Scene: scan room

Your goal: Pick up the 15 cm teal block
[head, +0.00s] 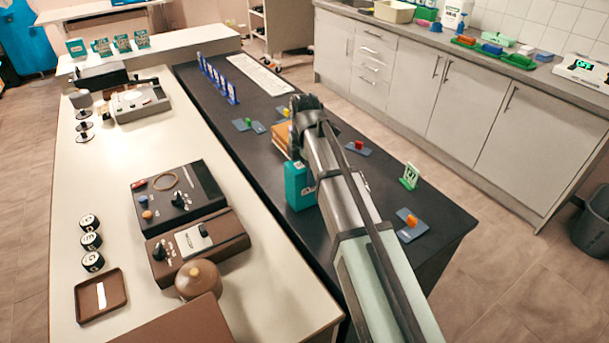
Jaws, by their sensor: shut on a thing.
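The teal block (297,188) stands upright at the near left edge of the black bench, with a pale mark on its face. My forearm covers its right side. My gripper (296,150) is at the far end of my arm, directly above the block's top. Its fingers are mostly hidden behind my arm, but it is shut on the teal block. I cannot tell whether the block's base touches the bench.
A wooden block (280,139) sits just behind the teal block. Blue upright stands (217,80), a white strip (260,74), small plates with coloured pieces and a green sign (409,176) are on the black bench. The cream counter (90,180) on the left holds brown devices.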

